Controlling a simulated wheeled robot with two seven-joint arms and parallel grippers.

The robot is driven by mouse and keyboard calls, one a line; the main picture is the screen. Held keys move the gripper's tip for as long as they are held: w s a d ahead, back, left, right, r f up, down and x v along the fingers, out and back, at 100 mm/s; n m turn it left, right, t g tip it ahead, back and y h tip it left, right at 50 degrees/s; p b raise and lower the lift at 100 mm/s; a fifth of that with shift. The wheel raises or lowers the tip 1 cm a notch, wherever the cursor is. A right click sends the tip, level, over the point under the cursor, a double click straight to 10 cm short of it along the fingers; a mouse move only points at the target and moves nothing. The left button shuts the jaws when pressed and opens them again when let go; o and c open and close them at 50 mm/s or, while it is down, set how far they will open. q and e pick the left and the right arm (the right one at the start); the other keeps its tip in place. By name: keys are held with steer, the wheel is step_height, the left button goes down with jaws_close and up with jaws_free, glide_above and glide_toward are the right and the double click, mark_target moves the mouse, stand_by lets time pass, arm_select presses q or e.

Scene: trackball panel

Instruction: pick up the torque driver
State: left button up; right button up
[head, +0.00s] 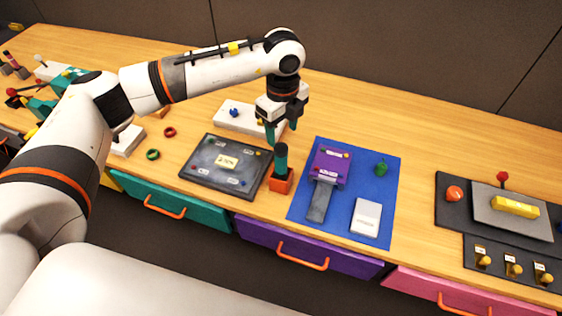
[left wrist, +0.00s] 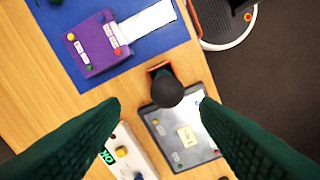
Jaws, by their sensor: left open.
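The torque driver (head: 281,160) stands upright in an orange holder (head: 281,182), with a dark green handle and a black top. In the left wrist view the driver (left wrist: 167,91) shows from above as a round black end, with the orange holder (left wrist: 160,69) partly hidden behind it. My left gripper (head: 281,129) is open, pointing down above the driver and not closed on it. In the left wrist view its green fingers (left wrist: 160,107) are spread wide, with the driver's top between and slightly beyond the tips. My right gripper is not in view.
A dark panel (head: 205,178) lies left of the holder. A blue mat (head: 385,178) with a purple device (head: 329,163) and a white box (head: 366,217) lies to the right. A white block (head: 232,117) is behind. The table's front edge with drawers is near.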

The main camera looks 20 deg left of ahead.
mark_target(282, 145)
arm_select(q)
step_height(282, 145, down, 4)
steer(key=shift+f+p, duration=0.15)
steer(key=shift+p, duration=0.45)
steer(key=shift+s+f, duration=0.15)
steer(key=shift+f, duration=0.1)
steer(key=f, duration=0.1)
steer(key=f+p, duration=0.1)
steer(key=f, duration=0.1)
steer(key=f+p, duration=0.1)
steer(key=shift+s+f, duration=0.25)
steer(key=shift+s, duration=0.05)
steer(key=shift+f, duration=0.2)
steer(key=shift+r, duration=0.1)
steer(key=c, duration=1.1)
steer(key=shift+w, duration=0.1)
steer(key=shift+r, duration=0.1)
